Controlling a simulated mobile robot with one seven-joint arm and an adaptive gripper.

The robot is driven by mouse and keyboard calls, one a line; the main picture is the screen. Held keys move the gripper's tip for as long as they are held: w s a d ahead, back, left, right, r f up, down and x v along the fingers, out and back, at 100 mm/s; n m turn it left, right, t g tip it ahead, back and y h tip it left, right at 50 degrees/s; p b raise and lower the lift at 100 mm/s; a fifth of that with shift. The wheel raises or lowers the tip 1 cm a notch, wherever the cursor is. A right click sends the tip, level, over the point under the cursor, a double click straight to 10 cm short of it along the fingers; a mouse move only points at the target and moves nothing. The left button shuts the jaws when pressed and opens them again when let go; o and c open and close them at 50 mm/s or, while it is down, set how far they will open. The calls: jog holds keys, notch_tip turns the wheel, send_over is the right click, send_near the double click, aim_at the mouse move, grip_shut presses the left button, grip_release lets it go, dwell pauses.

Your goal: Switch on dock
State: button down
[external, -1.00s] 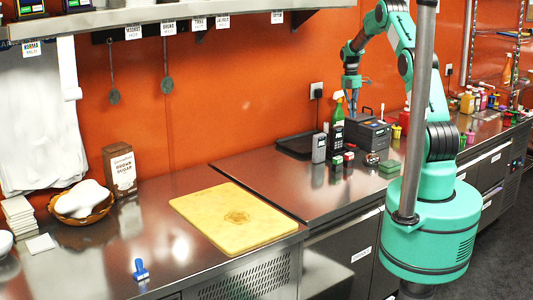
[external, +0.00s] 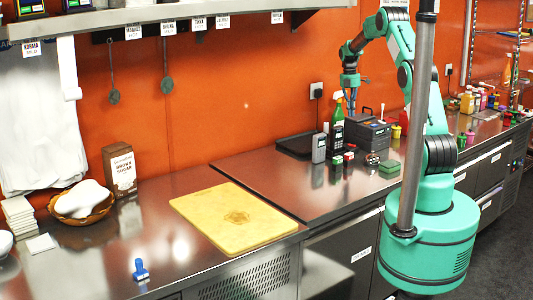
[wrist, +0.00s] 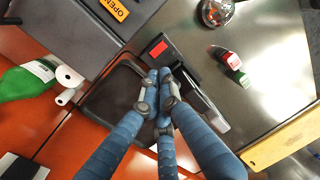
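No label marks a dock. The closest candidate is an upright grey and black device (external: 319,148) on the steel counter beside a black tray. In the wrist view, a dark device with a pale edge (wrist: 207,105) lies below and right of my fingertips; a red square (wrist: 158,48) shows just above them. I cannot tell whether that square is a switch or a light. My gripper (wrist: 158,85) has its blue fingers drawn together with nothing visible between them. In the external view my gripper (external: 350,90) is above the counter, apart from the device.
A dark box (external: 367,133) with an "OPEN" label (wrist: 115,9) stands near the green spray bottle (external: 337,122). The black tray (wrist: 97,107) lies beside them. The yellow board (external: 205,207) is to the left.

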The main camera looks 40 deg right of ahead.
jog(key=shift+f, duration=0.15)
jog(key=f, duration=0.4)
jog(key=s+f+b, duration=0.1)
jog(key=f, duration=0.4)
jog(key=f+b, duration=0.1)
jog(key=f, duration=0.3)
jog(key=shift+s+f, duration=0.25)
jog(key=shift+s, duration=0.1)
jog(key=shift+f, duration=0.1)
